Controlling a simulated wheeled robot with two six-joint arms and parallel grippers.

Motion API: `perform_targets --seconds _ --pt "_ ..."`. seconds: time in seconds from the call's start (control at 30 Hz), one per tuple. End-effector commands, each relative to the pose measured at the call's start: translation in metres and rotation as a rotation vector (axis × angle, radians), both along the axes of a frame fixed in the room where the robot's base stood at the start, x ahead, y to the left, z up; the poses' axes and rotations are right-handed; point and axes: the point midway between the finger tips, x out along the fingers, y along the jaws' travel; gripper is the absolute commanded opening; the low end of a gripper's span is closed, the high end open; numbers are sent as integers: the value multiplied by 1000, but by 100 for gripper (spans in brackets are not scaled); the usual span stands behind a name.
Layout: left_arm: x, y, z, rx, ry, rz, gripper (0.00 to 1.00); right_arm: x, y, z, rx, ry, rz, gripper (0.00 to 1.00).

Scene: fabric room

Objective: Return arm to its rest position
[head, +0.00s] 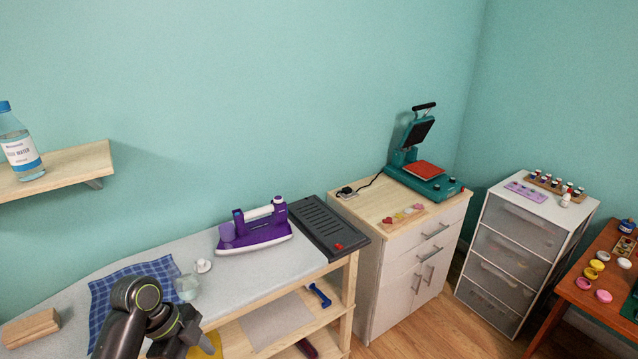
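My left arm comes in at the bottom left of the head view. My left gripper (190,338) shows dark at the lower edge, in front of the ironing table (105,268). Its fingertips are not clear enough to tell open from shut, or whether anything is between them. My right gripper is not in view. A blue checked cloth (110,290) lies on the table behind and beside my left arm, which hides part of it. A small clear glass (187,287) stands just behind the gripper.
A purple iron (255,232) stands on the table, left of a dark iron rest (325,226). A wooden block (30,328) lies far left. A white bottle cap-like item (203,266) is near the glass. A shelf (70,166) holds a water bottle (18,150). A cabinet (405,250) stands right.

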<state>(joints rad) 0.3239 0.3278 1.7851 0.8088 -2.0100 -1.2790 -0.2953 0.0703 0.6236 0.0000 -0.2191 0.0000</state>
Motion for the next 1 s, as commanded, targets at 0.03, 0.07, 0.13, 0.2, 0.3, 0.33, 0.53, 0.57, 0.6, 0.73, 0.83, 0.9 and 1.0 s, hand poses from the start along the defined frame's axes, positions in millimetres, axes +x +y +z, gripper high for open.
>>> perform_targets --seconds 0.03,0.07,0.13,0.2,0.3,0.33,0.53,0.57,0.6,0.73,0.83,0.9,1.0 --pt "0 0 -1 0 2 4 43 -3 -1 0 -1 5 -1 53" --pt "1 1 -10 -2 10 32 43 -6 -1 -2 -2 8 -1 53" --pt "2 2 -23 -3 22 86 43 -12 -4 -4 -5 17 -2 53" --pt "4 3 -36 -6 34 141 43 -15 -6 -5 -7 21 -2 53" --pt "6 6 -58 -6 52 227 43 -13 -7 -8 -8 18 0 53" --pt "6 7 -65 -5 59 255 43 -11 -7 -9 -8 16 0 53" --pt "3 18 -125 10 105 477 43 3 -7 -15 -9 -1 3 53" --pt "2 20 -136 14 112 515 43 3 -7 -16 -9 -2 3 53" --pt "-1 23 -153 21 123 571 43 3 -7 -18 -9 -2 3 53" --pt "-21 39 -222 61 163 791 43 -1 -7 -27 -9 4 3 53" --pt "-52 54 -288 113 188 991 43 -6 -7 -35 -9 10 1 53" --pt "-82 65 -333 153 197 1122 43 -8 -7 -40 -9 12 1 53" --pt "-132 78 -390 210 195 1283 43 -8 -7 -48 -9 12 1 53"
